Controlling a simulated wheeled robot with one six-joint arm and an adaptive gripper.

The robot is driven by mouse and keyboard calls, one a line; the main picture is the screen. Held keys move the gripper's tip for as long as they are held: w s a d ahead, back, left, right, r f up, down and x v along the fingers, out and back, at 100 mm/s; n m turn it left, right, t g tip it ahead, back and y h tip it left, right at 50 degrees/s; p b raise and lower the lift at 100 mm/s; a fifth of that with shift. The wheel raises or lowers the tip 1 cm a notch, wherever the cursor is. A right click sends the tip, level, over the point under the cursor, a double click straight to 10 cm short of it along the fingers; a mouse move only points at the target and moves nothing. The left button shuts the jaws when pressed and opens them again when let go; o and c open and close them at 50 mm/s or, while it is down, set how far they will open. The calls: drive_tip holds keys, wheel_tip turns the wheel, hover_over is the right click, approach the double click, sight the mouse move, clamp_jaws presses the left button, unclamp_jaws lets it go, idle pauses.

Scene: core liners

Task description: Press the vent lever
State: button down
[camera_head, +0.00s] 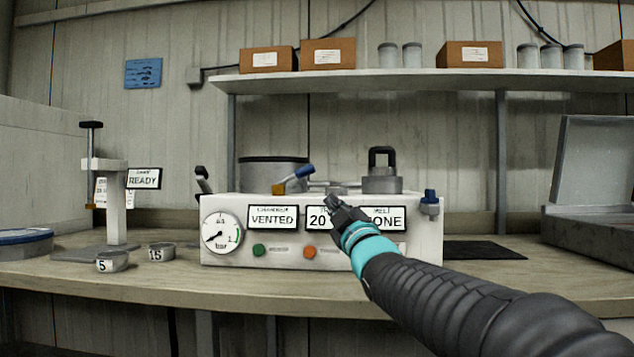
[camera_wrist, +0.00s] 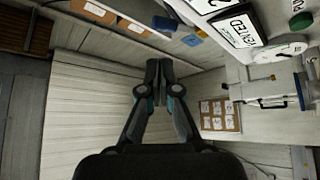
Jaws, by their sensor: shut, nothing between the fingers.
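A lever with a blue handle and a brass-coloured base (camera_head: 293,180) sits on the front top edge of the white machine (camera_head: 222,207), tilted up to the right. It looks like the vent lever; no label on it is readable. The machine's display (camera_head: 273,218) reads VENTED. My gripper (camera_head: 333,203) is in front of the machine, right of the lever and apart from it in the picture, partly covering the middle display. In the wrist view my gripper (camera_wrist: 159,70) is shut and empty, and the VENTED display (camera_wrist: 236,28) appears at upper right.
A gauge (camera_head: 221,232), a green button (camera_head: 259,250) and an orange button (camera_head: 309,252) are on the machine's front. A blue knob (camera_head: 430,202) is at its right end. Weights marked 5 (camera_head: 112,262) and 15 (camera_head: 161,252) stand left on the bench. A shelf (camera_head: 400,80) runs above.

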sight(310, 170)
drive_tip(key=p+x, duration=0.3)
drive_tip(key=x, duration=1.1)
drive_tip(key=shift+d+r, duration=0.1)
drive_tip(key=shift+d, duration=0.1)
drive_tip(key=shift+r+p, duration=0.1)
drive_tip(key=shift+p, duration=0.3)
drive_tip(key=shift+r+n+p, duration=0.2)
drive_tip(key=shift+n+p, duration=0.1)
drive_tip(key=shift+n, duration=0.1)
